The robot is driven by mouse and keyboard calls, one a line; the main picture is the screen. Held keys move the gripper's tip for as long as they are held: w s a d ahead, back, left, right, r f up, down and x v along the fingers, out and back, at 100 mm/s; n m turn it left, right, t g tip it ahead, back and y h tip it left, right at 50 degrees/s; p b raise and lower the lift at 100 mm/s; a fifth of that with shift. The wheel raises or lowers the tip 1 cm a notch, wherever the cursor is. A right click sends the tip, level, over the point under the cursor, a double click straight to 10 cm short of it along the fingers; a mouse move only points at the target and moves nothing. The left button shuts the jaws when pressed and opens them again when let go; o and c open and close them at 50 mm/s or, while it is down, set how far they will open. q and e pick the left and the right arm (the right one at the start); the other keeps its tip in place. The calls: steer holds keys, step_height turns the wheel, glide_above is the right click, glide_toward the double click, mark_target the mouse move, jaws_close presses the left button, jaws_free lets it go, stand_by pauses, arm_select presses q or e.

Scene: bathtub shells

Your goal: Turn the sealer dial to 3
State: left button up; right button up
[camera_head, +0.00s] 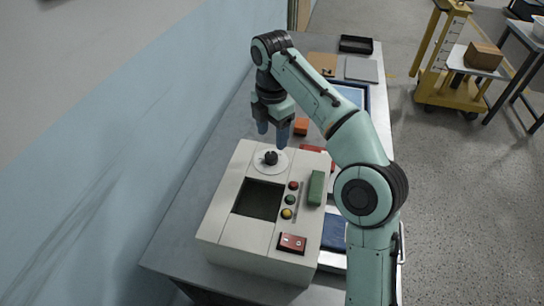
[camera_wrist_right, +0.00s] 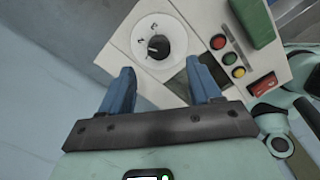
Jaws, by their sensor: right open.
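The sealer (camera_head: 228,213) is a cream box on the grey table, with a black dial knob (camera_head: 270,157) on a white round plate at its far end. In the right wrist view the dial knob (camera_wrist_right: 158,46) lies ahead of the fingertips, and marks show on the white plate; I cannot read the setting surely. My right gripper (camera_head: 272,141), with blue fingers, is open and hangs just above and beyond the knob, apart from it. In the right wrist view its open fingers (camera_wrist_right: 163,78) hold nothing. My left gripper is out of view.
The sealer carries a dark window (camera_head: 259,199), red, green and yellow buttons (camera_head: 290,200), a green block (camera_head: 316,187) and a red switch (camera_head: 292,243). An orange block (camera_head: 301,126) lies behind. A wall runs along the left; a black tray (camera_head: 355,44) sits at the far end.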

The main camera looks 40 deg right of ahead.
mark_target(272, 154)
step_height(272, 154, down, 6)
steer(key=shift+f+b, duration=0.2)
steer(key=shift+b, duration=1)
steer(key=shift+f, duration=0.55)
steer(key=c, duration=1)
